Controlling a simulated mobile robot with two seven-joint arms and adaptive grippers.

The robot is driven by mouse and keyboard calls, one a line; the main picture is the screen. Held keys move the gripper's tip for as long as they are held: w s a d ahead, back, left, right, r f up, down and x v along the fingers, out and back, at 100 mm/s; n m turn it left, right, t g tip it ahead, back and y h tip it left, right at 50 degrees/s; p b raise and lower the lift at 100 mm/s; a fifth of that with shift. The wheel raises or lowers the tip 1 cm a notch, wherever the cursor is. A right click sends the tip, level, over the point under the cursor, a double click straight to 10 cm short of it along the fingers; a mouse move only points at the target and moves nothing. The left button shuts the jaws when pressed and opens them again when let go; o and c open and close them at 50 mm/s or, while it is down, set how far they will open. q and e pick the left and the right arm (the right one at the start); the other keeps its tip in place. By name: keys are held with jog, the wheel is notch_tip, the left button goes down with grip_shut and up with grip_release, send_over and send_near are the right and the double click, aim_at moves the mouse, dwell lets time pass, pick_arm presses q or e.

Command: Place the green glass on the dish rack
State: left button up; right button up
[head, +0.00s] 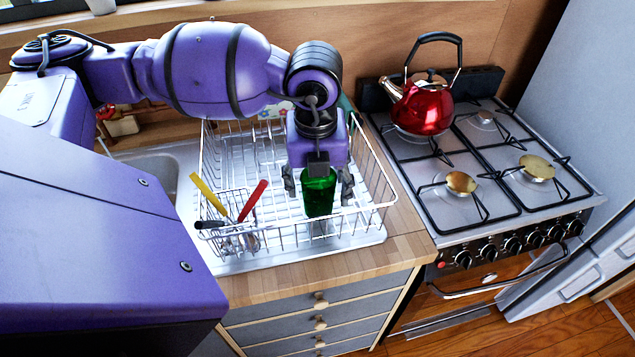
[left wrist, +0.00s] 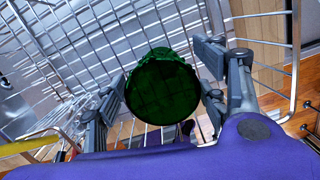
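The green glass (head: 319,194) is inside the white wire dish rack (head: 377,204), near its front side and right of the cutlery holder. It looks upright; its base is partly hidden behind the front wires. My left gripper (head: 318,186) is directly above and around the glass, one finger on each side, with visible gaps between fingers and glass. In the left wrist view the dark green glass (left wrist: 162,88) sits between the spread fingers of the left gripper (left wrist: 165,92), with rack wires behind it. My right gripper is not in view.
A cutlery holder (head: 232,216) with yellow- and red-handled utensils stands in the rack's front left. The sink (head: 150,170) is left of the rack. A stove (head: 470,215) with a red kettle (head: 424,108) is to the right. The wooden counter edge (head: 330,272) is clear.

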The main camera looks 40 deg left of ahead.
pick_arm(q)
notch_tip(320, 180, up, 12)
jog(key=s, duration=0.1)
jog(key=shift+d+r, duration=0.15)
jog(key=shift+d, duration=0.2)
jog(key=shift+s, duration=0.1)
dwell(0.3)
